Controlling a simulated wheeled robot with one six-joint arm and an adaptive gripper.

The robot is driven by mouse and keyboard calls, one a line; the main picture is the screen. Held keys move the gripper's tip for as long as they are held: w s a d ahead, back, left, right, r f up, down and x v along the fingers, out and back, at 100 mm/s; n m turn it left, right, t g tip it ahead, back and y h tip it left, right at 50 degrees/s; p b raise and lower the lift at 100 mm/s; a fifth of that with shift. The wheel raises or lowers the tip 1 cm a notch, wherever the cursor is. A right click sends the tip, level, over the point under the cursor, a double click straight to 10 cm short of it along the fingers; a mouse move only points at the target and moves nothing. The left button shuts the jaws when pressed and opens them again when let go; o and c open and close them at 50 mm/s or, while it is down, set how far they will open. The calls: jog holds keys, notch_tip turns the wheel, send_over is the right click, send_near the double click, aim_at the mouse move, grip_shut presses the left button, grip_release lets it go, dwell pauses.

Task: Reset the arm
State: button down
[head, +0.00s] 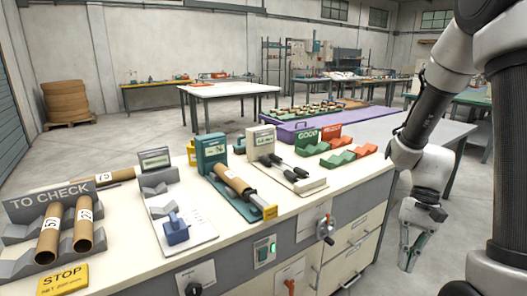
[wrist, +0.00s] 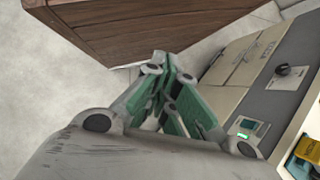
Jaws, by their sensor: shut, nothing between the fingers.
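My arm reaches down at the right of the head view. My gripper (head: 409,266) hangs beside the right end of the workbench (head: 130,270), below its top, with fingers pointing down. In the wrist view my gripper (wrist: 172,62) has its green-padded fingers together and empty. Its fingers are apart from the bench front in the head view.
A brown wooden box (wrist: 130,25) shows in the wrist view.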

jog(key=s+d+r+n+t+h, duration=0.1)
jog(key=r+t, duration=0.3)
jog(key=r, duration=0.6)
jog(key=s+d+r+n+t+h, duration=0.2)
jog(key=s+r+n+t+h, duration=0.1)
jog(key=r, duration=0.7)
jog(key=s+n+t, duration=0.1)
jog(key=t, duration=0.1)
jog(key=shift+d+t, duration=0.2)
jog(key=shift+t, duration=0.1)
